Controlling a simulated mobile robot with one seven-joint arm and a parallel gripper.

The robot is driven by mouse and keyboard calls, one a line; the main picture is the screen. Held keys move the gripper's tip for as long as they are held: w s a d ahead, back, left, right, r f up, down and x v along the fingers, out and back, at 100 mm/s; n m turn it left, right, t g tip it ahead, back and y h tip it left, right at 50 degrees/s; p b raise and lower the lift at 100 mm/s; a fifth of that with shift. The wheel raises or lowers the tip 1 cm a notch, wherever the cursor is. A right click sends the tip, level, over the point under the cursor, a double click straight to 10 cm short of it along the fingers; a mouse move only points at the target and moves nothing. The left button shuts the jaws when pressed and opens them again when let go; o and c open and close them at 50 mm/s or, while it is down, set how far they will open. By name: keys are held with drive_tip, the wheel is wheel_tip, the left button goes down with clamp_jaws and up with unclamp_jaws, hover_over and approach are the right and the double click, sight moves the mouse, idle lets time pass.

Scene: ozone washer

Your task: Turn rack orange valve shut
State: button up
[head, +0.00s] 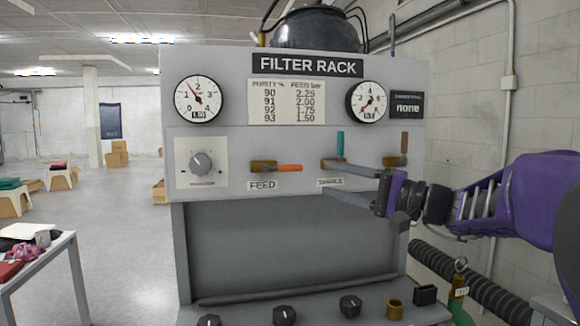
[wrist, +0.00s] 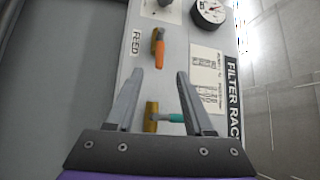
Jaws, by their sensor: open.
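The FEED valve on the filter rack has a brass body (head: 263,166) and an orange handle (head: 289,168) lying level, pointing right. My gripper (head: 324,177) is open and empty, right of the orange handle and in front of the SAMPLE valve. In the wrist view the orange handle (wrist: 160,58) shows just beyond the gap between the fingertips (wrist: 158,73), apart from both fingers. The teal SAMPLE handle (head: 340,145) stands upright; in the wrist view it (wrist: 175,118) shows between the fingers, nearer the gripper's base.
A brown-handled valve (head: 404,144) is at the panel's right. A grey knob (head: 201,163) is left of the FEED valve. Two gauges, left (head: 198,99) and right (head: 367,101), flank a purity chart (head: 287,101). Black knobs (head: 285,315) line the lower ledge.

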sight(296, 170)
drive_tip(key=p+x, duration=0.1)
drive_tip(key=x, duration=0.9)
drive_tip(key=shift+w+a, duration=0.2)
drive_tip(key=shift+a, duration=0.1)
clamp_jaws()
idle(0.9)
